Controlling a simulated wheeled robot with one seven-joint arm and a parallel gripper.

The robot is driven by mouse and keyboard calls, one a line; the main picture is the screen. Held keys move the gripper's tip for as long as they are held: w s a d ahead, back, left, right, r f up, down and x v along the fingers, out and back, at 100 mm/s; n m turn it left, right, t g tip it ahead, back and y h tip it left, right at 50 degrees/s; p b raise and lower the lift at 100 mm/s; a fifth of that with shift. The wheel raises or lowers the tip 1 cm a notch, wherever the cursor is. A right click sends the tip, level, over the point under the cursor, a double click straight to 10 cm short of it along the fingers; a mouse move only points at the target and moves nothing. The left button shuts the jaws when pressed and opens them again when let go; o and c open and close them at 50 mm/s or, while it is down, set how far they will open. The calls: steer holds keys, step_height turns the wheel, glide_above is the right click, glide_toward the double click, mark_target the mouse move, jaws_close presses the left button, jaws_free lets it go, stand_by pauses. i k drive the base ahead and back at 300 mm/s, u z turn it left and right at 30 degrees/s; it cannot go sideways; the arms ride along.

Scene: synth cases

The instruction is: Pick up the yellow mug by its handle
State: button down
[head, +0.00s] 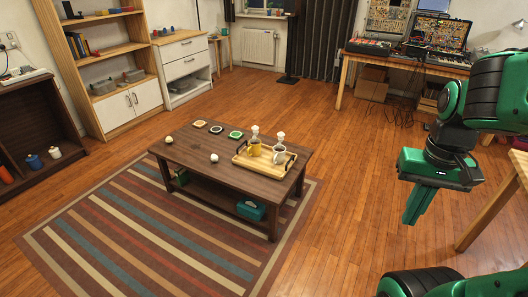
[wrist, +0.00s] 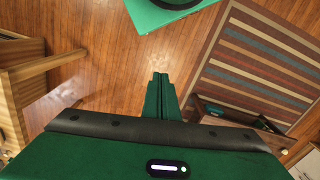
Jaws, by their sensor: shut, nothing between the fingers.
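A yellow mug (head: 254,148) stands on a light wooden tray (head: 246,163) at the right end of the low dark coffee table (head: 202,157) in the head view. A white or grey mug (head: 279,155) stands to its right on the same tray. The yellow mug's handle is too small to make out clearly. My gripper (head: 413,222) is green, shut and empty, pointing down over the floor well to the right of the coffee table. In the wrist view its fingers (wrist: 160,76) are together with nothing between them. The mugs do not show clearly in the wrist view.
Two pale bottle-like things stand behind the mugs. A wooden table edge (head: 490,212) is close at right. Floor between me and the coffee table is clear.

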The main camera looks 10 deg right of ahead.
mark_target(255, 150)
steer(key=u, duration=0.45)
steer(key=k, duration=1.15)
steer(key=u, duration=0.75)
steer(key=i, duration=2.25)
steer(key=z, duration=0.55)
steer(key=i, duration=1.15)
steer(key=z, duration=1.2)
steer(key=i, duration=1)
steer(key=z, duration=0.5)
